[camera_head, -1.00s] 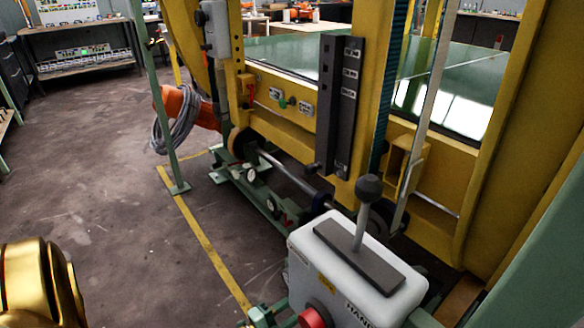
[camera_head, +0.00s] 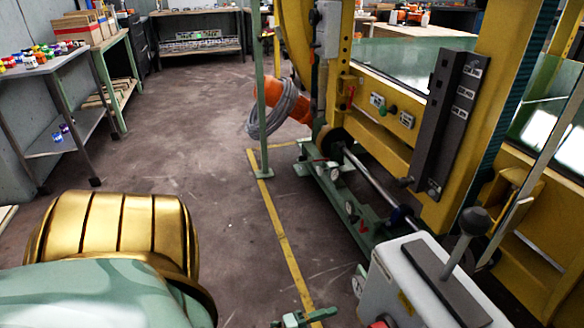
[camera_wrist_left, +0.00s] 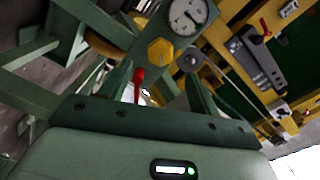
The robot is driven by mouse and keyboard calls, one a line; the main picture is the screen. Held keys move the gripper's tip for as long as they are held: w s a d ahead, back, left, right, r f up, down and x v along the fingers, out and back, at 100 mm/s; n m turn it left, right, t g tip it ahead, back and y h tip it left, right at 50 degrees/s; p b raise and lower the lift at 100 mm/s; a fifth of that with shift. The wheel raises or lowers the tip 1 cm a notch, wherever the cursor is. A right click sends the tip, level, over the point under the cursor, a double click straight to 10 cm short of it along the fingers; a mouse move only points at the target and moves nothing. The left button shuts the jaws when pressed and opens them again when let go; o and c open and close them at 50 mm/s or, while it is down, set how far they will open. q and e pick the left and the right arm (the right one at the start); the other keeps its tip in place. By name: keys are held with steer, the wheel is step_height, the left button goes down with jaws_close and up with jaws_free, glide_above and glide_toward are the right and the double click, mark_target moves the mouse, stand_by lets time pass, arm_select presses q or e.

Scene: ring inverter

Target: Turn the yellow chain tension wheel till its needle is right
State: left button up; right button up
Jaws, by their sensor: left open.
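In the left wrist view, a yellow hexagonal knob (camera_wrist_left: 160,50), which looks like the tension wheel, sits on a green frame beside a round white-faced gauge (camera_wrist_left: 187,15) with a dark needle. The gauge marks are too small to read. My left gripper (camera_wrist_left: 150,88) is open, with the knob ahead of it and apart from it; a red handle shows between. I cannot pick out the yellow wheel there. My right gripper is not in view.
A grey control box (camera_head: 425,285) with a black-knobbed lever stands at lower right. The yellow machine frame (camera_head: 390,150) fills the right. A green post (camera_head: 262,100) with a coiled grey cable stands centrally. A bench (camera_head: 45,75) stands left. Floor between is clear.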

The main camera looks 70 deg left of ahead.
arm_select(q)
steer(key=s+p, duration=0.1)
steer(key=s, duration=0.8)
steer(key=shift+a, duration=0.4)
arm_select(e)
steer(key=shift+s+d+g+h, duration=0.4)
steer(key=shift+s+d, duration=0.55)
